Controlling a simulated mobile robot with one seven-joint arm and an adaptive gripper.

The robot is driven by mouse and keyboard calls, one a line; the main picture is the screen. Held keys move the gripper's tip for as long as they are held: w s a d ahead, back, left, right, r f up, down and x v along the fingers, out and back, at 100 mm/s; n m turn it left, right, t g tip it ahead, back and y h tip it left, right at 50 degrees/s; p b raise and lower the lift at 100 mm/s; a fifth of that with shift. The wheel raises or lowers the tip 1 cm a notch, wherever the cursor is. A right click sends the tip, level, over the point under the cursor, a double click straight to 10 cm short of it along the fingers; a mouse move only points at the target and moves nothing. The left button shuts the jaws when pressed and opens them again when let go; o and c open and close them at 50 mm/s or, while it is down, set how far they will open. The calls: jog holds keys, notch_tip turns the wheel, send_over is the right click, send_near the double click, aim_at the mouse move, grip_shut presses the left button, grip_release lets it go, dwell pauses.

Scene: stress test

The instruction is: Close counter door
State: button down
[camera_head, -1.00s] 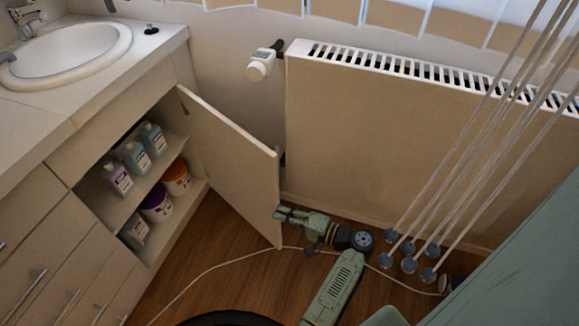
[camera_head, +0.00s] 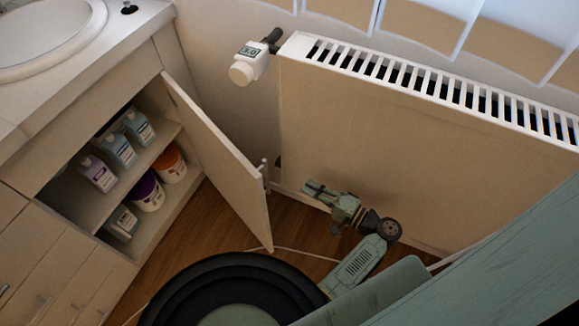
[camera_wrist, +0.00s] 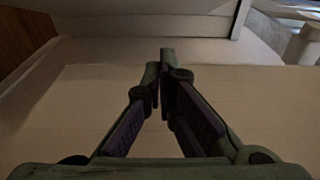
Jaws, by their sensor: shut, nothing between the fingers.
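The counter door (camera_head: 222,160) is a pale panel standing wide open from the counter, its free edge toward the radiator. A small handle (camera_head: 264,174) shows at its outer side. My gripper (camera_head: 310,188) is to the right of the door, on its outer side, pointing left, with a gap between them in the picture. In the wrist view my gripper's fingers (camera_wrist: 160,75) meet at the tips, shut and empty. A pale flat panel fills the view behind them; I cannot tell whether it is the door or the radiator.
The open cabinet holds bottles (camera_head: 118,150) and tubs (camera_head: 147,192) on shelves (camera_head: 95,205). A radiator (camera_head: 390,150) with a valve knob (camera_head: 247,62) stands close behind my arm. A pale cable (camera_head: 300,253) crosses the wooden floor (camera_head: 215,228).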

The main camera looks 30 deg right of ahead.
jog(key=p+x, duration=0.3)
jog(key=x, duration=0.7)
jog(key=shift+s+a+r+p, duration=0.1)
jog(key=shift+s+a+p, duration=0.75)
jog(key=shift+s+a, duration=0.6)
